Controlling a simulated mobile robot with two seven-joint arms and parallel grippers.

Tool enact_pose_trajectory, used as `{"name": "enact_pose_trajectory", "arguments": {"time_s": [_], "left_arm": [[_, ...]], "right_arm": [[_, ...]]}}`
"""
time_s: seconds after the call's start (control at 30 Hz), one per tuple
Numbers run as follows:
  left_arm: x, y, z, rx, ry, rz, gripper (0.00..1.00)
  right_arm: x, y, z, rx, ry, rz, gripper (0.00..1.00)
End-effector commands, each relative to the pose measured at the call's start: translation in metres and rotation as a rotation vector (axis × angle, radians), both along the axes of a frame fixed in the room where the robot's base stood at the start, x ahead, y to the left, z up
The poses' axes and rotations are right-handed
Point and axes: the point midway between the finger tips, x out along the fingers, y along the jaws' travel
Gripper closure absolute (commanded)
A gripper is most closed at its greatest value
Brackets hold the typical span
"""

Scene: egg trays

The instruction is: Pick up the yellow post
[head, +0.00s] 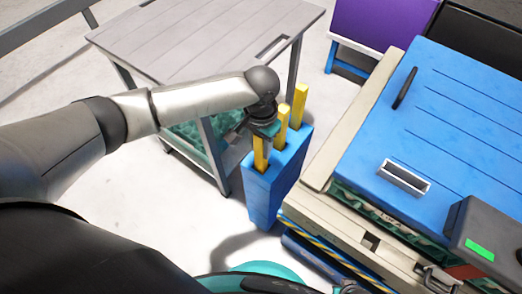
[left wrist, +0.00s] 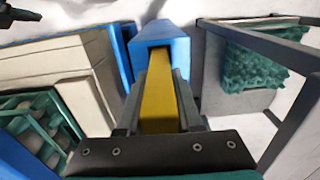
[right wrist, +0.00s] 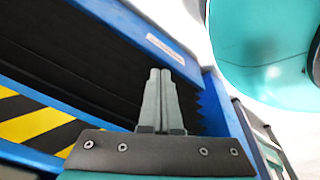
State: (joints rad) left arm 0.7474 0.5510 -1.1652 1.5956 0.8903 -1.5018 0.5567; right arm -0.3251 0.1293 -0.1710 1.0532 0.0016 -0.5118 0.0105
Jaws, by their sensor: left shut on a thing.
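Three yellow posts stand in slots of a tall blue holder (head: 272,190) in the head view: a near post (head: 260,154), a middle post (head: 282,120) and a far post (head: 299,101). My left gripper (head: 263,138) is at the near post, which still sits in its slot. The left wrist view shows this yellow post (left wrist: 159,105) between both fingers of the left gripper (left wrist: 162,82), with its far end going into the blue holder (left wrist: 163,50). My right gripper (right wrist: 158,100) is shut with its fingers together and nothing between them.
A grey table (head: 205,40) stands behind the holder, close to my left arm. A large crate with a blue lid (head: 440,120) is on the right, with a dark box (head: 490,232) on its corner. Blue frame rails (right wrist: 145,35) and a yellow-black striped surface (right wrist: 35,125) are near my right gripper.

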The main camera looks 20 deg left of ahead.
Motion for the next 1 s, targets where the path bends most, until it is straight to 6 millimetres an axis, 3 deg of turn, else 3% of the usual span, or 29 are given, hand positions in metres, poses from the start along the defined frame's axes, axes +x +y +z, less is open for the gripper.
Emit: {"name": "enact_pose_trajectory", "arguments": {"time_s": [0.33, 0.87, 1.0], "left_arm": [[0.0, 0.0, 0.013, -0.001, -0.001, 0.0, 1.0], [0.001, 0.0, 0.057, -0.001, -0.002, 0.001, 1.0], [0.001, 0.0, 0.091, -0.002, -0.003, -0.001, 1.0]], "right_arm": [[-0.004, -0.006, -0.003, -0.004, -0.006, -0.001, 1.0], [-0.042, -0.032, -0.011, -0.027, 0.002, -0.001, 1.0], [-0.059, -0.031, -0.001, -0.025, 0.017, 0.002, 1.0]]}}
